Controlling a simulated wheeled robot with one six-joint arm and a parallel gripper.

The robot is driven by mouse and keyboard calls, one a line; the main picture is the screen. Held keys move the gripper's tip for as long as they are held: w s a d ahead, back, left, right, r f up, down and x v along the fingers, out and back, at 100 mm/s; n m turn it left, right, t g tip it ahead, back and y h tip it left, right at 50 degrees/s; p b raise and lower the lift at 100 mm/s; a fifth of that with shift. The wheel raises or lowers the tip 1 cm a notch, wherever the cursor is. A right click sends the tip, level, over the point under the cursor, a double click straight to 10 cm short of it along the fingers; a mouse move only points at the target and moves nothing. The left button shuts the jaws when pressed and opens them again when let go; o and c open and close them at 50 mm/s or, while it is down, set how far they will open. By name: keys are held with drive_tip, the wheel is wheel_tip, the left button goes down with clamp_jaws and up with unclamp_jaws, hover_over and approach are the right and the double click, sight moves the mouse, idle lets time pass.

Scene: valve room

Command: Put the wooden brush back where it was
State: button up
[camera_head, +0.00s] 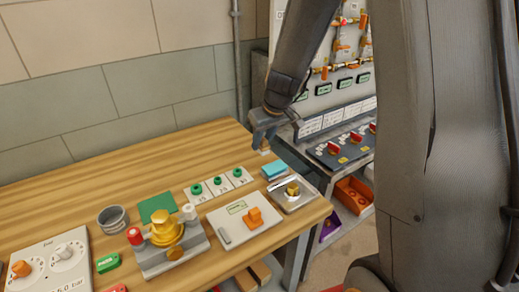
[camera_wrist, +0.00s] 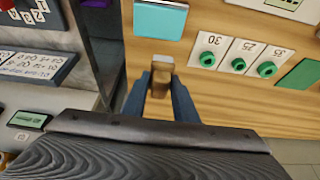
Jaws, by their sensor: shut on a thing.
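The wooden brush (camera_wrist: 161,76) is a small brown block with a paler end, held between the two fingers of my gripper (camera_wrist: 160,92) in the wrist view. Most of its length is hidden by the view from above. In the head view my gripper (camera_head: 264,130) points down over the back right part of the wooden table (camera_head: 120,180), near its right edge. Only a small pale end of the brush (camera_head: 265,152) shows below the fingers. It looks to be above the table top; whether it touches cannot be told.
A teal block (camera_head: 274,171) and a metal tray (camera_head: 306,187) with a brass part lie near the table's right edge. White cards (camera_head: 219,194) with green knobs lie left of them. A valve assembly (camera_head: 166,240) stands in front. A grey bench (camera_head: 315,157) adjoins on the right across a gap.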

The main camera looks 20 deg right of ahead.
drive_tip(key=w+r, duration=0.2)
drive_tip(key=w+r+p, duration=0.1)
drive_tip(key=shift+d+r, duration=0.25)
drive_tip(key=shift+r, duration=0.05)
wheel_tip(320, 180, down, 5)
drive_tip(key=shift+a+r, duration=0.1)
drive_tip(key=shift+f, duration=2.45)
drive_tip(key=shift+w+f+b, duration=0.1)
drive_tip(key=shift+f+b, duration=0.05)
drive_tip(key=shift+b, duration=0.3)
drive_tip(key=o, duration=1)
drive_tip(key=shift+o, duration=0.2)
